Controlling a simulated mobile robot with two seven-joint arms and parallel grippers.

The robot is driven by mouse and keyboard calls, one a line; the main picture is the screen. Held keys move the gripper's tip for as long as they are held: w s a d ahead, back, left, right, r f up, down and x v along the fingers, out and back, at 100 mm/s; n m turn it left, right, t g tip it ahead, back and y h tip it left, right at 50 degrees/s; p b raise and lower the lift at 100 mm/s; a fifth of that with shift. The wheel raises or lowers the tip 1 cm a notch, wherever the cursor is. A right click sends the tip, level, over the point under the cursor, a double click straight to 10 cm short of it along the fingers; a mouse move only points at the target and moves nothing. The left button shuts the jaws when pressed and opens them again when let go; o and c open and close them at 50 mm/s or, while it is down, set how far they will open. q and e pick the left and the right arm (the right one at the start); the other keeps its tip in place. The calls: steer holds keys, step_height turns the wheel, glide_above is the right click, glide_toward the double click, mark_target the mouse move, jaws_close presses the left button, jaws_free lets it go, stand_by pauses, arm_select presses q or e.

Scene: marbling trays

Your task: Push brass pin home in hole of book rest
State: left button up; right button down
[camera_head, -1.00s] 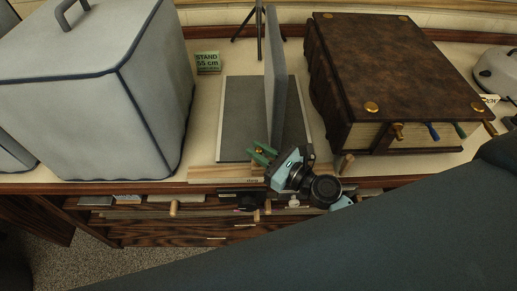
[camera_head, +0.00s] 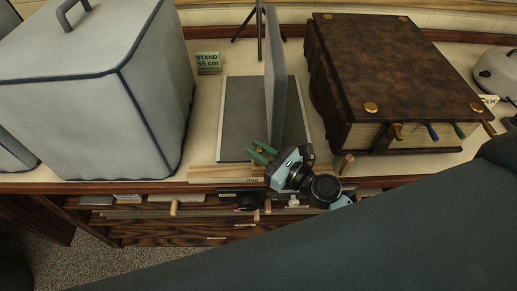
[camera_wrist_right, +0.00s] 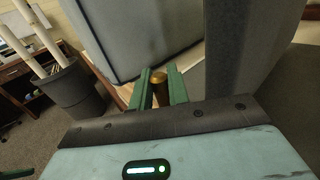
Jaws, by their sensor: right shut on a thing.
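The book rest has a grey base board (camera_head: 240,105), an upright grey panel (camera_head: 275,85) and a pale wooden strip (camera_head: 215,173) along its front. My right gripper (camera_head: 262,151) is at the front of the rest, beside the foot of the panel. Its green fingers are shut on the brass pin (camera_head: 259,150). In the right wrist view the pin's round brass head (camera_wrist_right: 159,76) shows between the fingertips (camera_wrist_right: 158,86). The pin's lower part and the hole are hidden, so I cannot tell how deep the pin sits. My left gripper is not in view.
A large grey covered box (camera_head: 90,110) stands on the left of the counter. A thick brown book (camera_head: 395,65) with brass studs lies on the right. A green stand sign (camera_head: 208,62) and a black tripod (camera_head: 259,35) are behind. Drawers with wooden knobs (camera_head: 173,208) are below.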

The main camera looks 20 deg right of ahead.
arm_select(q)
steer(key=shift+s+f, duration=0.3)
arm_select(e)
steer(key=shift+s+f, duration=0.1)
steer(key=shift+f, duration=0.35)
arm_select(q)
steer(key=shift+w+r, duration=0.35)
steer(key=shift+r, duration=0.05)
arm_select(e)
steer(key=shift+r, duration=0.15)
steer(key=c, duration=1.3)
jaws_free()
steer(key=shift+r, duration=0.1)
steer(key=shift+o, duration=0.2)
steer(key=b+v, duration=0.1)
steer(key=v, duration=0.5)
steer(key=shift+s+d, duration=0.25)
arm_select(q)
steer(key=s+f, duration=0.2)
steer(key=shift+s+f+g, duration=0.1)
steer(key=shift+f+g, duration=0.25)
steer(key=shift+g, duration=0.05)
arm_select(e)
steer(key=shift+s+d+r, duration=0.1)
steer(key=shift+s+d, duration=0.2)
steer(key=shift+s, duration=0.15)
